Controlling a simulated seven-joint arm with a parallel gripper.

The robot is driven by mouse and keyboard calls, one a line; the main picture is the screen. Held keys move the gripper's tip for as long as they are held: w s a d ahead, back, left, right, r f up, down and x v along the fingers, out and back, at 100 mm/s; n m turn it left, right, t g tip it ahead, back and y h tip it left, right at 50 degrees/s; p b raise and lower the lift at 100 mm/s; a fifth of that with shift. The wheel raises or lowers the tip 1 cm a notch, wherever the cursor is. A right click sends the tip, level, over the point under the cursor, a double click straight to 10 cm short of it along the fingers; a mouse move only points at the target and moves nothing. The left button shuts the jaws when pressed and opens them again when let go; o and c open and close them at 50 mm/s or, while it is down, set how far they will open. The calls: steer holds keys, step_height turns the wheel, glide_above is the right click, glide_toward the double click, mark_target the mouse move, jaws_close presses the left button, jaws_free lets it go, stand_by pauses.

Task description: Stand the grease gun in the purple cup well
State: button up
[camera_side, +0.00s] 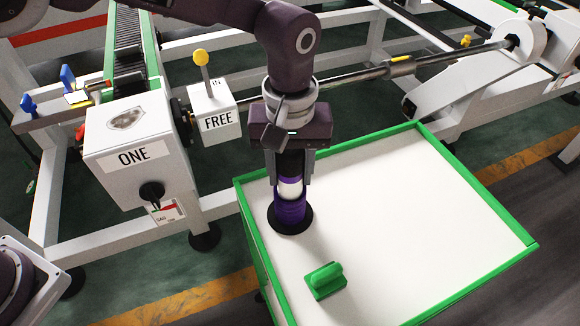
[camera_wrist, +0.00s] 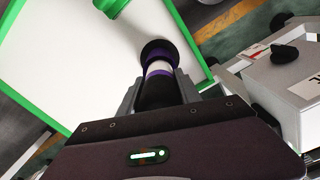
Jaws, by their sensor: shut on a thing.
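The grease gun (camera_side: 290,188) stands upright, with a dark upper part and a white band with purple next to it. My gripper (camera_side: 291,180) points straight down and is shut around its upper part. The purple cup well (camera_side: 290,213) sits on a black round base near the table's left edge. The gun's lower end is at the well's mouth and appears to be inside it; how deep it sits is hidden. In the wrist view the gun (camera_wrist: 158,92) is between the fingers, lined up with the purple well (camera_wrist: 158,54) beyond it.
The white table (camera_side: 420,220) has a raised green rim and is mostly clear. A green block with a handle (camera_side: 327,280) lies near the front edge. A white box marked ONE (camera_side: 135,150) and a FREE sign (camera_side: 215,118) with a yellow-knobbed lever stand at left.

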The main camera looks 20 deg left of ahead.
steer(key=shift+f, duration=0.15)
steer(key=o, duration=1.4)
steer(key=shift+o, duration=0.2)
